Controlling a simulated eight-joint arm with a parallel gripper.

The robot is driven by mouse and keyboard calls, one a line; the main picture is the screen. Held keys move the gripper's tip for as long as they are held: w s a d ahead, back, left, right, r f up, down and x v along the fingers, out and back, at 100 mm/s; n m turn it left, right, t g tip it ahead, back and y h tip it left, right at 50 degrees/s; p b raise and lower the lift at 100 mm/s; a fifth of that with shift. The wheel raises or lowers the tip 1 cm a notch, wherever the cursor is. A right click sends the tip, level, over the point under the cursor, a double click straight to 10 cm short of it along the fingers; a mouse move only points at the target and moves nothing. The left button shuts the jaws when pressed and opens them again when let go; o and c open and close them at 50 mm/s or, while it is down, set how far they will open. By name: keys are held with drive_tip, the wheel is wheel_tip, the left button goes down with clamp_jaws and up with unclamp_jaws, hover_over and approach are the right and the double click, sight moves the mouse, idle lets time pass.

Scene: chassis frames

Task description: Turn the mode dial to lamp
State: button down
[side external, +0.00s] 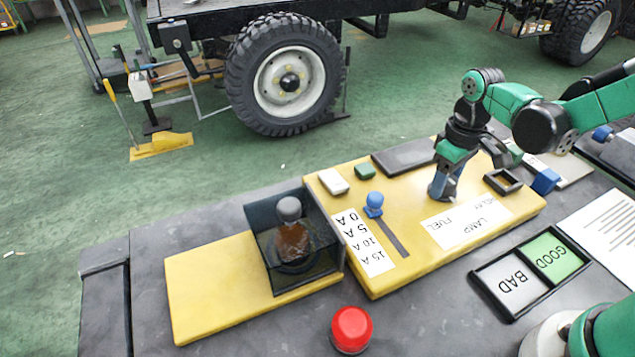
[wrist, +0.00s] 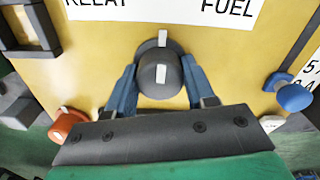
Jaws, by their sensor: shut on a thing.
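The mode dial is a dark round knob (wrist: 160,75) with a white mark, standing on the yellow panel (side external: 420,265). Its white mark points up in the wrist view, roughly in line with a second white mark, between the words RELAY and FUEL. My gripper (side external: 443,190) is down at the panel, its blue fingers on either side of the knob; it also shows in the wrist view (wrist: 160,72), shut on the knob.
A blue-knobbed slider (side external: 375,203) stands left of my gripper, beside an amp scale label (side external: 362,243). A black square frame (side external: 503,181) and a blue block (side external: 545,181) lie to the right. A red button (side external: 351,329) and GOOD/BAD tray (side external: 512,314) are nearer the camera.

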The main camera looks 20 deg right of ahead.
idle(0.5)
drive_tip(key=shift+c, duration=1.5)
unclamp_jaws()
drive_tip(key=shift+r, duration=2.85)
drive_tip(key=s+a+r+m+t, duration=0.2)
drive_tip(key=s+a+r+t, duration=0.1)
drive_tip(key=t, duration=0.4)
drive_tip(key=shift+s+r+m, duration=0.4)
drive_tip(key=shift+s+r, duration=0.35)
drive_tip(key=shift+r, duration=0.1)
